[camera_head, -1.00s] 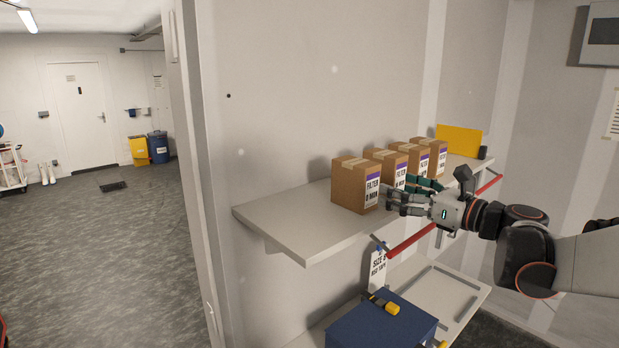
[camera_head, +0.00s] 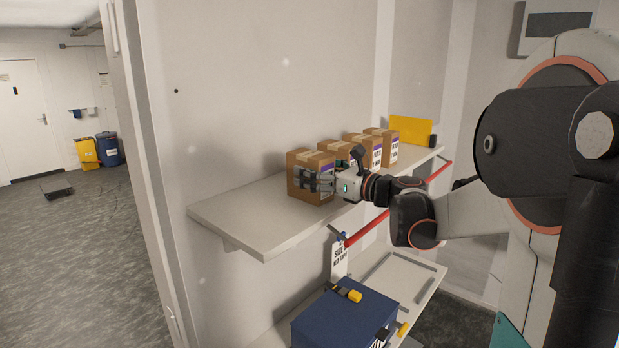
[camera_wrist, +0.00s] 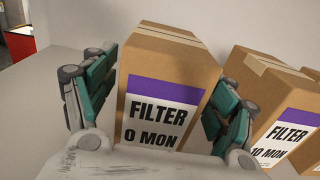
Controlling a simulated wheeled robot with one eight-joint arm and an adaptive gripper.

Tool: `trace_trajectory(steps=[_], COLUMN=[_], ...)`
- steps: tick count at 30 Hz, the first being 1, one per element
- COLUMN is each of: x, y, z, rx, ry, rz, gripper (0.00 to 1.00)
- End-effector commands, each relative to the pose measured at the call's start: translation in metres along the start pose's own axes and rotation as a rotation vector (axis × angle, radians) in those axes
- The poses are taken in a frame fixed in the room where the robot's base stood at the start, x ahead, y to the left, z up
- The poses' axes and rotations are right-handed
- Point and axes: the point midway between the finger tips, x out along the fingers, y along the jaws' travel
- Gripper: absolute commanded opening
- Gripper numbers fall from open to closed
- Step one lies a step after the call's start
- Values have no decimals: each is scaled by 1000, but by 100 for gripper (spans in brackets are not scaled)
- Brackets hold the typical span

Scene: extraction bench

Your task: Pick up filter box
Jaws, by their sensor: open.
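The nearest filter box (camera_head: 299,174) is a brown carton with tape on top, standing upright at the left end of a row on the upper shelf. In the wrist view, the filter box (camera_wrist: 165,85) shows a purple and white label reading "FILTER". My gripper (camera_head: 320,181) is open at the front of this box. In the wrist view, the green fingers of my gripper (camera_wrist: 158,105) stand on either side of it. Whether they touch it cannot be told. The lower label edge is hidden behind my gripper.
More boxes (camera_head: 381,147) stand close to the right, one beside the right finger in the wrist view (camera_wrist: 283,125). A yellow panel (camera_head: 411,130) stands at the far end. The shelf (camera_head: 235,212) is bare at left. A red bar (camera_head: 368,228) runs below its front. A blue case (camera_head: 345,318) sits lower.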

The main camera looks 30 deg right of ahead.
Motion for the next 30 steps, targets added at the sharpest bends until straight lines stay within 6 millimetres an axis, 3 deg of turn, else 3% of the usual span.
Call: trace_trajectory(steps=[3, 10, 17, 18, 30], x=[15, 17, 17, 17, 17], y=[0, 0, 0, 0, 0], z=[1, 0, 0, 0, 4], rx=[0, 0, 0, 0, 0], ry=[0, 0, 0, 0, 0], rz=[1, 0, 0, 0, 0], gripper=[78, 78, 28, 24, 24])
